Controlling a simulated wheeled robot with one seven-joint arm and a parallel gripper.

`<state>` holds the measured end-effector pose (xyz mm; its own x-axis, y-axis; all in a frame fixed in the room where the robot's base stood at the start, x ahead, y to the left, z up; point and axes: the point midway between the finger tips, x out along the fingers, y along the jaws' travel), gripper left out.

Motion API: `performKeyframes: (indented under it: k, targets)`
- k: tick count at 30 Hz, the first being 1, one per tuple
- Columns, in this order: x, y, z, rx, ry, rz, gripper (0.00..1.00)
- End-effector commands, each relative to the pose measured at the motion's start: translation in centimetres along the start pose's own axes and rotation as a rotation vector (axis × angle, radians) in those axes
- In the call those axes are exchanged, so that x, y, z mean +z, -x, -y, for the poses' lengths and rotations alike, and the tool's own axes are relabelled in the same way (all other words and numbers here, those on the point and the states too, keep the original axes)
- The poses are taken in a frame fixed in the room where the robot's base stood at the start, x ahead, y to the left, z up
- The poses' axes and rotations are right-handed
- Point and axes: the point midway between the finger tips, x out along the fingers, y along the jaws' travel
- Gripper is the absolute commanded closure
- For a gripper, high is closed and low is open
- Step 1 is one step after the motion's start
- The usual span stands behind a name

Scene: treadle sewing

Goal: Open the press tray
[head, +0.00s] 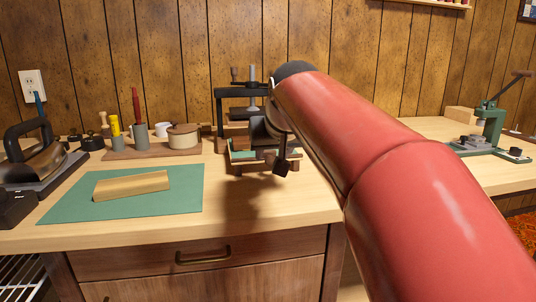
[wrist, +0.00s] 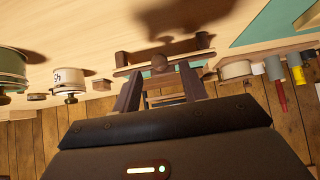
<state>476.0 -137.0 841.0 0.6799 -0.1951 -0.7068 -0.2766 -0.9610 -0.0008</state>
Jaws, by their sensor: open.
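The dark press (head: 222,105) stands at the back of the wooden counter, partly hidden by my red arm. Low at its front is the press tray (head: 237,156), with a wooden front edge and a green strip. Contact with the knob cannot be told.
A green mat (head: 185,205) with a wooden block (head: 130,185) lies left of the press. Behind it a wooden board (head: 165,150) holds a pot, cups and tools. A green hand press (head: 490,130) stands at the right. The counter front before the tray is clear.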

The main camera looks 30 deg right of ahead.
Motion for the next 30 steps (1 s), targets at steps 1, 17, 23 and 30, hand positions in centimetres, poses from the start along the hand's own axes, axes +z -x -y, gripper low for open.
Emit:
performKeyframes:
  k: [1,17,23,30]
  targets:
    - [-0.2,1.2,0.0,0.0,0.0,-0.004,0.57]
    - [0.0,5.2,0.0,0.001,0.001,0.0,0.57]
    - [0.0,5.2,0.0,0.001,0.001,0.0,0.57]
    - [0.0,5.2,0.0,0.0,0.001,-0.001,0.57]
